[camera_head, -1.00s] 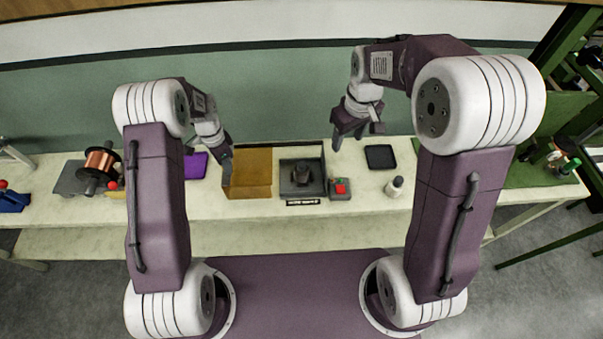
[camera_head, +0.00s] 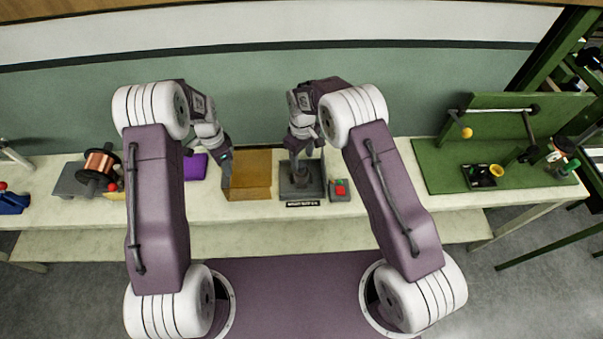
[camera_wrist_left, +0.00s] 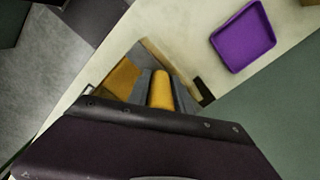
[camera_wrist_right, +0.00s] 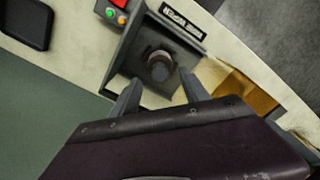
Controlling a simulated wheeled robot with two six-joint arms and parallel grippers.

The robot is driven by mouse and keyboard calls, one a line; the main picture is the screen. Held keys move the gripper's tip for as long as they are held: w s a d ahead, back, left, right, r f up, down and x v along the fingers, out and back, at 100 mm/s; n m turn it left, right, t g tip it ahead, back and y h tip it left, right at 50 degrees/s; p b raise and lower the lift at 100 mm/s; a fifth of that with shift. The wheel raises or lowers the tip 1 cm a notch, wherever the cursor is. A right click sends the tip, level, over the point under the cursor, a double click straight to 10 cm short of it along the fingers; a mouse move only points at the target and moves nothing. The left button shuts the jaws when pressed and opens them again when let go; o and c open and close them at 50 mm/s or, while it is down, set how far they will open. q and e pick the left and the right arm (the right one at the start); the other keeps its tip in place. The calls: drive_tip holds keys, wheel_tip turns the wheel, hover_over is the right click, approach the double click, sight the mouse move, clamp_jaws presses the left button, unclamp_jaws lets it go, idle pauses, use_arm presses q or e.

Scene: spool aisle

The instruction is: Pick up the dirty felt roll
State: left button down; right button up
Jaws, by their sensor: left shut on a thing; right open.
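A dirty grey-brown felt roll (camera_wrist_right: 160,66) stands in a dark square holder (camera_wrist_right: 124,62), seen in the right wrist view. My right gripper (camera_wrist_right: 160,78) is open above the holder, with its fingers pointing down on either side of the roll; whether they touch it cannot be told. In the head view the right gripper (camera_head: 300,163) hides the roll. My left gripper (camera_head: 226,178) is at the left side of an amber box (camera_head: 262,188). In the left wrist view it is shut on a yellow rounded thing (camera_wrist_left: 161,88), partly hidden by the gripper.
A control box with a red button (camera_head: 340,190) stands right of the holder. A purple tray (camera_head: 196,167) lies left of the amber box. A copper spool (camera_head: 100,163) is further left. A green fixture board (camera_head: 440,172) is at the right. My right arm hides part of the table.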

sight(302, 165)
wheel_tip(302, 165, down, 6)
drive_tip(key=shift+w+r, duration=0.15)
clamp_jaws()
